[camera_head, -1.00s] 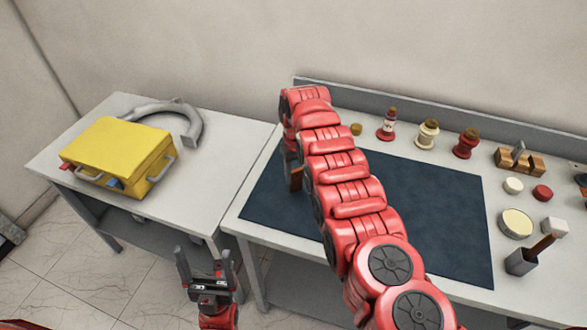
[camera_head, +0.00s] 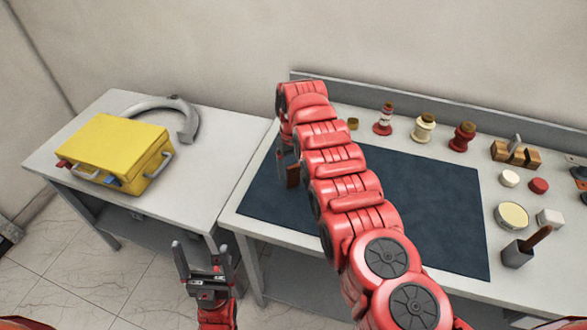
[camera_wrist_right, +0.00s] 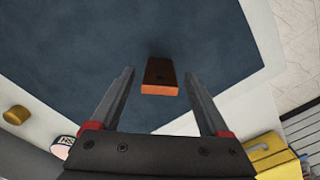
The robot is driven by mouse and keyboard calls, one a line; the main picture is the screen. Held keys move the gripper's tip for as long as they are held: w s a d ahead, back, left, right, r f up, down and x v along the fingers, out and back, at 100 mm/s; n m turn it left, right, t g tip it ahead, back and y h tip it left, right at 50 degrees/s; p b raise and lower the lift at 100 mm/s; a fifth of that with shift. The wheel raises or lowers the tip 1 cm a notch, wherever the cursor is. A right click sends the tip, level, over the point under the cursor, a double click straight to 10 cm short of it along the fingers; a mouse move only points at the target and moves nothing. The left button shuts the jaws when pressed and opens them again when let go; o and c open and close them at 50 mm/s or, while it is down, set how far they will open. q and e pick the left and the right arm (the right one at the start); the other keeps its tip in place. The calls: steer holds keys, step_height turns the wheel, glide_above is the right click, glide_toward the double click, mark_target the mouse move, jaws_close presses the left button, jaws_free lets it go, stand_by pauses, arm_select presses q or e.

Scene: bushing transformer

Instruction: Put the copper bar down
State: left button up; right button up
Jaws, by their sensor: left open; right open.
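The copper bar (camera_head: 292,176) is a short brown block at the left part of the dark blue mat (camera_head: 420,210), partly hidden by my right arm. In the right wrist view the copper bar (camera_wrist_right: 160,74) shows its orange end face between the fingers of my right gripper (camera_wrist_right: 159,88). The fingers are spread, with a gap on both sides of the bar. Whether its far end touches the mat is hard to tell. My left gripper (camera_head: 203,262) is open and empty, low in front of the tables.
A yellow case (camera_head: 115,150) and a grey curved part (camera_head: 175,105) are on the left table. Bushings, a wooden block (camera_head: 515,152), round pieces and a grey holder (camera_head: 518,253) line the right table's back and right side. The mat's right part looks clear.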

step_height(320, 180, up, 8)
steer(key=shift+r+b, duration=0.25)
steer(key=shift+b, duration=1)
step_height(320, 180, up, 3)
steer(key=p, duration=0.2)
steer(key=shift+s+r+p, duration=0.1)
steer(key=shift+r+p, duration=0.1)
steer(key=shift+p, duration=0.2)
steer(key=shift+f, duration=0.1)
